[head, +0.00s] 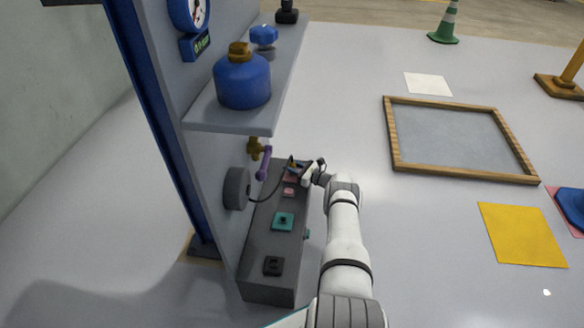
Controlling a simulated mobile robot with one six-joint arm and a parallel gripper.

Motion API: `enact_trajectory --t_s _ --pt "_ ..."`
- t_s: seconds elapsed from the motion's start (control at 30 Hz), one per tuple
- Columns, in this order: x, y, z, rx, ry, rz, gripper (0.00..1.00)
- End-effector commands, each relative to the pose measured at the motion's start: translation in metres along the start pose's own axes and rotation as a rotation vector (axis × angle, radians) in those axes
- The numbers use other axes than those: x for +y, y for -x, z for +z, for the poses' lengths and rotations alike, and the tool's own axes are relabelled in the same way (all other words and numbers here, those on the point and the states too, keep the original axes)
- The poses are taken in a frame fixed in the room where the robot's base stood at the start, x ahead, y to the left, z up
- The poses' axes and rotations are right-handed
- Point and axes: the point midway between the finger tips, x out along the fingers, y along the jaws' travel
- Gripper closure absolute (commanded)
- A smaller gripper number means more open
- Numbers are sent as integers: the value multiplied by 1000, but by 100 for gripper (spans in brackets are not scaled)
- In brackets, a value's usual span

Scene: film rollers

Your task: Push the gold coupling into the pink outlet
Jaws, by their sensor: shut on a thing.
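My gripper (299,172) is at the far end of the dark grey bench (262,240). It is shut on a small gold-orange piece, the gold coupling (292,164), at the end of a dark hose. The coupling is small and partly covered by the fingers. A pink outlet (289,192) shows on the bench top, just on the near side of the gripper. Another pinkish patch lies right under the gripper, largely hidden. I cannot tell whether the coupling touches either one.
The dark hose runs from a round grey reel (237,188) on the panel. A teal outlet (283,221) and a black outlet (272,265) sit nearer. A brass valve with a purple handle (263,162) and a shelf with a blue tank (242,82) are close.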

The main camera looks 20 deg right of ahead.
Motion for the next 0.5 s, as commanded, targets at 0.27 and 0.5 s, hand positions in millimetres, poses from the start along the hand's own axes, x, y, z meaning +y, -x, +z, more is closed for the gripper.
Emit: enact_trajectory --t_s 0.27,0.5 --pt "0 0 -6 -1 1 0 96" --pt "0 0 -10 0 0 0 96"
